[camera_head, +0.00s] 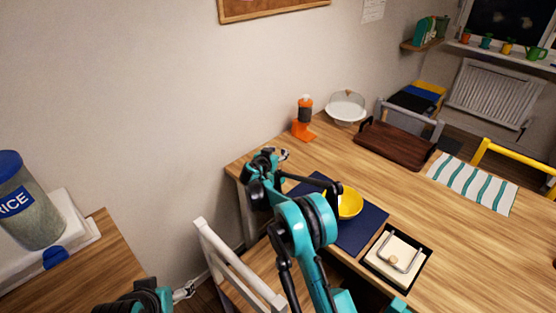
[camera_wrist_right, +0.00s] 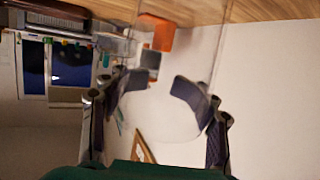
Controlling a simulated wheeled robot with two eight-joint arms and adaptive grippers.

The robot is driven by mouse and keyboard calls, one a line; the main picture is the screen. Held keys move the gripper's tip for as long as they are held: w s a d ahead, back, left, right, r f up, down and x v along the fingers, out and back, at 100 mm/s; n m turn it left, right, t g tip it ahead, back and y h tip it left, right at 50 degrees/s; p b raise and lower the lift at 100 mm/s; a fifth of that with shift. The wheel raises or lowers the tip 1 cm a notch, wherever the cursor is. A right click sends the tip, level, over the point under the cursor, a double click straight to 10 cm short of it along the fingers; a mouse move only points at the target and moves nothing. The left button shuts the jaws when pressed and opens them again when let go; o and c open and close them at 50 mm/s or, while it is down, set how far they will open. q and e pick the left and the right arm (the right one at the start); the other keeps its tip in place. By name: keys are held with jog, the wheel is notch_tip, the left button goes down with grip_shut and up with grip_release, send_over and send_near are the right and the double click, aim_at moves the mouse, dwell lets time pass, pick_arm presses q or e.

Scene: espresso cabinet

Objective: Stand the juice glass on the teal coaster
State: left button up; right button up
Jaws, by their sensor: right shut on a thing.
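The clear juice glass (camera_wrist_right: 165,108) shows as a faint see-through shape between the two dark finger pads in the right wrist view. My right gripper (camera_wrist_right: 148,92) is shut on its sides. In the head view my right gripper (camera_head: 281,154) is over the table's far left corner, partly hidden by its own wrist, and the glass is hard to make out there. My left gripper (camera_head: 184,291) is low at the bottom left, away from the table, too small to judge. I cannot pick out the teal coaster in either view.
On the wooden table (camera_head: 455,235) are an orange grinder-like device (camera_head: 303,118), a domed cake stand (camera_head: 346,108), a brown tray (camera_head: 394,146), a yellow bowl (camera_head: 350,203) on a navy mat (camera_head: 358,235), and a black-edged napkin holder (camera_head: 396,256). A chair (camera_head: 237,266) stands in front.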

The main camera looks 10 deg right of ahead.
notch_tip(320, 180, down, 3)
jog(key=shift+f+b, duration=0.2)
jog(key=shift+b, duration=0.5)
jog(key=shift+r, duration=0.15)
jog(key=o, duration=1.5)
jog(key=shift+c, duration=0.2)
